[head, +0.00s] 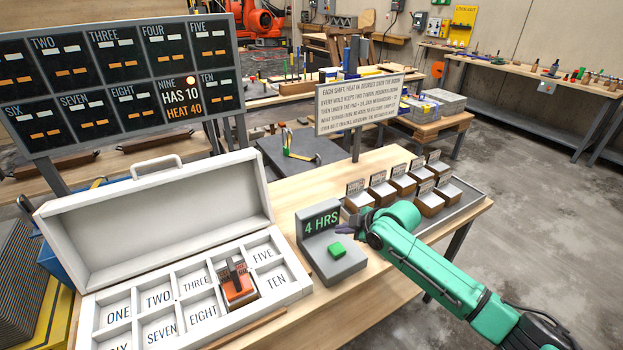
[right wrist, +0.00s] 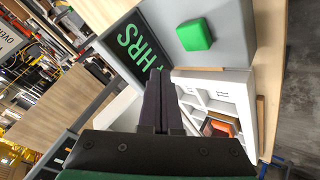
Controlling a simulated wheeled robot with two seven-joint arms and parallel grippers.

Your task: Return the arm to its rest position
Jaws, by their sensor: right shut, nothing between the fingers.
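My right arm (head: 430,268) is green and reaches in from the lower right of the head view. Its gripper (head: 345,230) hangs just above and right of a grey box (head: 330,262) with a "4 HRS" display and a green button (head: 337,249). In the right wrist view the two dark fingers of the gripper (right wrist: 160,75) lie together, with nothing between them. The button (right wrist: 194,35) shows there apart from the fingers. My left gripper is not in view.
A white open case (head: 160,222) with numbered compartments holds an orange object (head: 237,287) between EIGHT and TEN. Several small boxes stand on a tray (head: 468,197) behind my arm. A sign (head: 366,104) and a numbered board (head: 62,85) stand behind. Floor at right is clear.

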